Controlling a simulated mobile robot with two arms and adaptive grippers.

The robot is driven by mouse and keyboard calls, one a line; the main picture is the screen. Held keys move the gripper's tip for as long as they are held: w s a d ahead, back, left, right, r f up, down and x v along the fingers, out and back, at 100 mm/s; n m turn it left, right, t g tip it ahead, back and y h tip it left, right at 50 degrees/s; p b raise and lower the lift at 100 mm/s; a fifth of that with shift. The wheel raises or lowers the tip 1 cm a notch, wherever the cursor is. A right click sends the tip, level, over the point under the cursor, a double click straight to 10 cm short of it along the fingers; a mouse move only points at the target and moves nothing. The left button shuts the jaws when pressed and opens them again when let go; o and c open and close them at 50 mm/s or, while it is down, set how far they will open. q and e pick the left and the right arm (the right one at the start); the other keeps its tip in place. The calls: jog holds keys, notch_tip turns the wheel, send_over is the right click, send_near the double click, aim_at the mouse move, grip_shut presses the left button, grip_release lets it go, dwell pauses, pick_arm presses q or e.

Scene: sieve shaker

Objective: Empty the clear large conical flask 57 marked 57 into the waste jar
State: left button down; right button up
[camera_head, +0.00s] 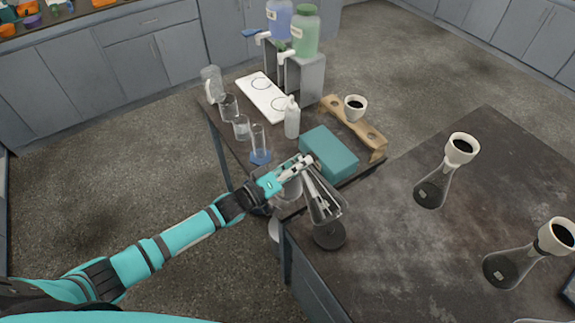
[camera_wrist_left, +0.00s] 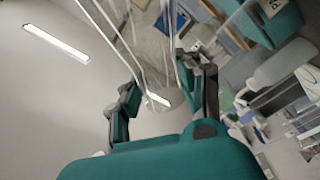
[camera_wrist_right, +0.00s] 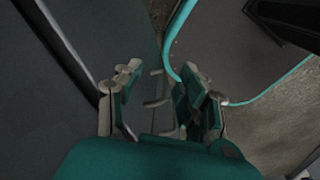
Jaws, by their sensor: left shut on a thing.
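My left gripper (camera_head: 300,166) is shut on the neck of a clear conical flask (camera_head: 324,205). The flask is held near the front corner of the left bench, its wide end toward the viewer and lower right. It also shows as glass edges (camera_wrist_left: 160,50) between the fingers in the left wrist view. No number is legible on it. A clear jar (camera_head: 289,192) is partly hidden behind the gripper; I cannot tell whether it is the waste jar. My right gripper (camera_wrist_right: 158,80) shows only in its wrist view, fingers apart and empty.
A dark disc (camera_head: 330,236) lies below the flask. Flasks with white funnels (camera_head: 462,149) stand on the dark bench at right. A teal box (camera_head: 328,153), a wooden rack (camera_head: 366,135), a white bottle (camera_head: 292,118) and glassware (camera_head: 241,126) crowd the back. The dark bench's middle is clear.

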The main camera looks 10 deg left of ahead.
pick_arm(q)
jog(key=shift+r+n, duration=0.3)
jog(key=shift+n, duration=0.7)
jog(key=shift+w+a+f+n+t, duration=0.15)
jog(key=shift+f+n+t, duration=0.15)
jog(key=shift+f+n, duration=0.45)
dwell(0.5)
jog(key=shift+w+a+r+n+y, duration=0.2)
jog(key=shift+w+a+n, duration=0.1)
jog(key=shift+n, duration=0.3)
jog(key=shift+w+a+r+n+y, duration=0.1)
jog(key=shift+w+a+r+n, duration=0.15)
jog(key=shift+n, duration=0.3)
jog(key=shift+w+a+r+n, duration=0.1)
jog(key=shift+a+r+n, duration=0.1)
jog(key=shift+n, duration=0.85)
jog(key=shift+w+a+r+n, duration=0.1)
jog(key=shift+a+n, duration=0.05)
jog(key=shift+n, duration=0.9)
dwell(2.5)
